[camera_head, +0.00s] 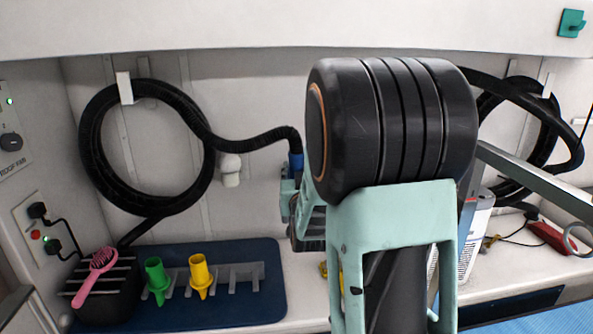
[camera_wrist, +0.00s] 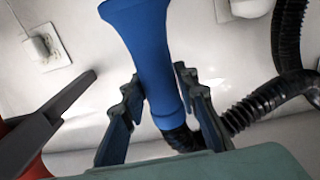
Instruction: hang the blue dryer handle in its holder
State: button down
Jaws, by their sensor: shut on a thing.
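The blue dryer handle (camera_wrist: 150,60) fills the middle of the wrist view, with a black ribbed hose at its lower end. My gripper (camera_wrist: 158,85) is shut around it, one finger on each side. In the head view only a bit of the blue handle (camera_head: 296,166) shows at the end of the hose. My gripper (camera_head: 292,205) is there, mostly hidden behind my arm. A white fitting (camera_head: 230,170) is on the back wall left of the handle, apart from it. I cannot tell whether it is the holder.
A blue mat (camera_head: 262,305) bears a grey rack with a green nozzle (camera_head: 157,278) and a yellow nozzle (camera_head: 200,274). A pink brush (camera_head: 97,270) lies on a black box. My arm hides the counter's middle.

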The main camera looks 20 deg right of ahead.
jog(key=shift+f+b, duration=0.45)
jog(key=shift+b, duration=0.3)
jog(key=c, duration=1.5)
grip_release()
jog(key=shift+o, duration=0.7)
jog(key=shift+f, duration=0.2)
jog(key=o, duration=0.6)
jog(key=shift+c, duration=0.2)
jog(key=shift+s, duration=0.15)
jog(key=b+v, duration=0.2)
jog(key=v, duration=0.8)
jog(key=shift+b, duration=0.4)
jog(key=shift+r, duration=0.1)
